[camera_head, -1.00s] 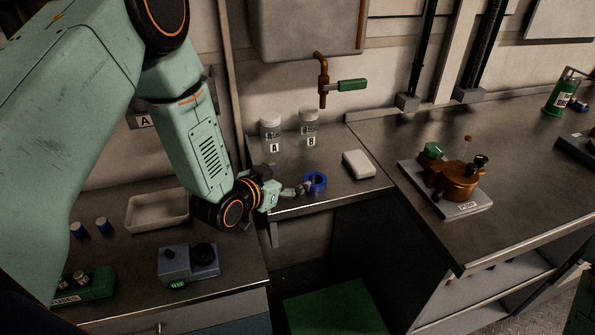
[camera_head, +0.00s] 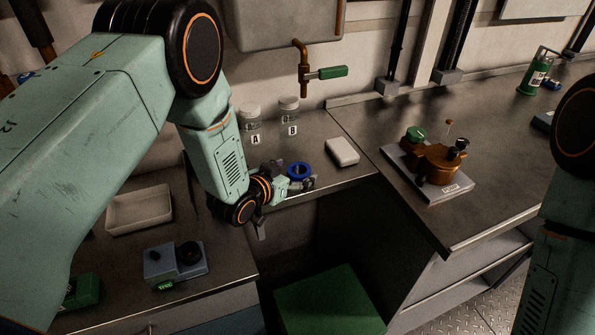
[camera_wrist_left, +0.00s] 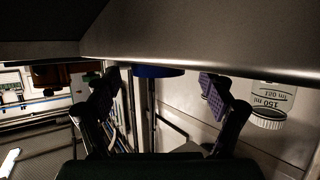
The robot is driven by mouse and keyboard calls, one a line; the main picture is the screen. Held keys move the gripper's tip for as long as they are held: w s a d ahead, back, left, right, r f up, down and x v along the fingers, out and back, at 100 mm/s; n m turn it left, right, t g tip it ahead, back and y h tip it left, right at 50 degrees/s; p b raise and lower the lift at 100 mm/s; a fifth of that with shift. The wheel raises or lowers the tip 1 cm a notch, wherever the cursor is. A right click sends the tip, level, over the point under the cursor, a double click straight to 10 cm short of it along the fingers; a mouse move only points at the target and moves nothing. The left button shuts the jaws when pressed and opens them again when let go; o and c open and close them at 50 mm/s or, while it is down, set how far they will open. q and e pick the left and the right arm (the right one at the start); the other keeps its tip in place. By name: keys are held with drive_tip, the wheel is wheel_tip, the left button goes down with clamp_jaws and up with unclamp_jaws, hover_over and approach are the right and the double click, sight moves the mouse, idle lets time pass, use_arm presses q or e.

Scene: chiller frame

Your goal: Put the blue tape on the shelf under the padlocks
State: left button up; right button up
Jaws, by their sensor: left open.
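The blue tape (camera_head: 299,171) is a ring lying flat near the front edge of the small metal bench below the tap. My left gripper (camera_head: 297,181) is at that front edge, beside the tape, with its fingers open. In the left wrist view the blue tape (camera_wrist_left: 158,71) shows at the top middle, between and beyond the open fingers (camera_wrist_left: 158,88). I cannot tell whether a finger touches it. My right arm shows at the right edge of the head view, but its gripper is out of view. I see no padlocks or their shelf clearly.
Jars A (camera_head: 251,124) and B (camera_head: 289,115) stand behind the tape. A white block (camera_head: 342,152) lies to its right. A copper pump (camera_head: 437,162) sits on the right bench. A white tray (camera_head: 139,209) and grey device (camera_head: 175,264) are at left.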

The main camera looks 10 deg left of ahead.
sight(296, 173)
use_arm(q)
drive_tip(key=shift+w+d, duration=0.3)
drive_tip(key=shift+d, duration=0.05)
drive_tip(key=shift+a+f, duration=0.15)
drive_tip(key=shift+a, duration=0.1)
drive_tip(key=c, duration=0.4)
drive_tip(key=shift+d, duration=0.2)
drive_tip(key=c, duration=0.6)
drive_tip(key=shift+a, duration=0.15)
drive_tip(key=c, duration=0.3)
drive_tip(key=shift+r, duration=0.55)
wheel_tip(296, 173, up, 9)
drive_tip(key=s+f+m+h, duration=0.1)
drive_tip(key=s+f+g+h, duration=0.1)
drive_tip(key=s+f, duration=0.1)
drive_tip(key=s+d+f+m, duration=0.1)
drive_tip(key=s, duration=0.1)
drive_tip(key=shift+s+f+m+g+h, duration=0.1)
drive_tip(key=shift+f+m+g+h, duration=0.2)
drive_tip(key=shift+f+h, duration=0.1)
drive_tip(key=s+a+f+m+g+h+b, duration=0.1)
drive_tip(key=s+a+f+m+b, duration=0.1)
drive_tip(key=s+b, duration=0.3)
drive_tip(key=s+a+f+m+g+h+b, duration=0.2)
drive_tip(key=s+b, duration=0.4)
drive_tip(key=s, duration=0.4)
drive_tip(key=shift+a+f+b, duration=0.3)
drive_tip(key=shift+a+f, duration=0.35)
drive_tip(key=shift+f, duration=0.25)
